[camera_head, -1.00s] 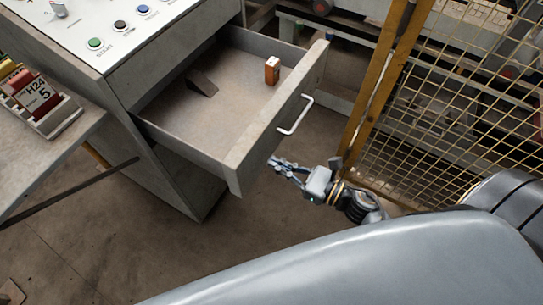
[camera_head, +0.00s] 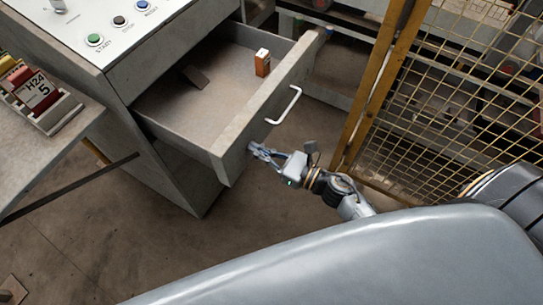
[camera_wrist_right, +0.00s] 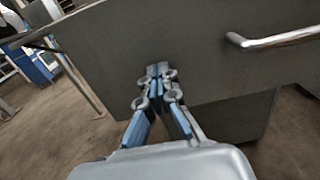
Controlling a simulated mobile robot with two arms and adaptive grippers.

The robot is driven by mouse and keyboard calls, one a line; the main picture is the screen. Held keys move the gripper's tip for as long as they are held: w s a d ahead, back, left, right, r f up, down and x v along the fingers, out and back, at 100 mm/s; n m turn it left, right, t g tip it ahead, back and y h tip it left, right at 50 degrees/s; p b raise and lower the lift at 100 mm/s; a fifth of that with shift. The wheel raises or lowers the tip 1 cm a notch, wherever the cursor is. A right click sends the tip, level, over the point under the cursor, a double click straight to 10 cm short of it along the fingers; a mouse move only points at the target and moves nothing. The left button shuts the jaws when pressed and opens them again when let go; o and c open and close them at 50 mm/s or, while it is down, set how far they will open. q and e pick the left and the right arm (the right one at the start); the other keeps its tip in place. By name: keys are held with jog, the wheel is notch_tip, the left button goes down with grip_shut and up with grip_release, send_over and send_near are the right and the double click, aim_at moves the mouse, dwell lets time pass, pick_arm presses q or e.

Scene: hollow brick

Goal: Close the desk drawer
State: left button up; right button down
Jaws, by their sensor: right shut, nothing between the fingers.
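The desk drawer (camera_head: 222,92) is partly pulled out of the grey desk (camera_head: 150,160). Its front panel (camera_head: 262,110) carries a white bar handle (camera_head: 286,105). An orange box (camera_head: 262,63) stands inside the drawer, and a dark wedge-shaped piece lies further back. My right gripper (camera_head: 254,149) is shut and empty, with its fingertips at the outer face of the drawer front, below and left of the handle. In the right wrist view the fingertips (camera_wrist_right: 158,72) point at the panel, and the handle (camera_wrist_right: 275,40) is at the upper right. Contact looks likely but is hard to confirm. My left gripper is not in view.
A side table (camera_head: 50,150) with a card holder (camera_head: 40,100) is at the left. A control panel with buttons (camera_head: 95,40) tops the desk. Bare floor lies below the drawer.

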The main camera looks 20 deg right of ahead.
jog(key=b, duration=0.6)
send_near(184, 123)
jog(key=w+a+r, duration=0.1)
jog(key=w+a, duration=0.1)
jog(key=w+a+r, duration=0.2)
jog(key=w, duration=0.1)
jog(key=w+a+r, duration=0.2)
jog(key=w, duration=0.1)
jog(key=shift+w+a+b, duration=0.25)
jog(key=shift+w+b, duration=0.05)
jog(key=shift+w, duration=0.05)
jog(key=shift+r, duration=0.3)
jog(key=shift+r, duration=0.1)
jog(key=shift+w, duration=0.1)
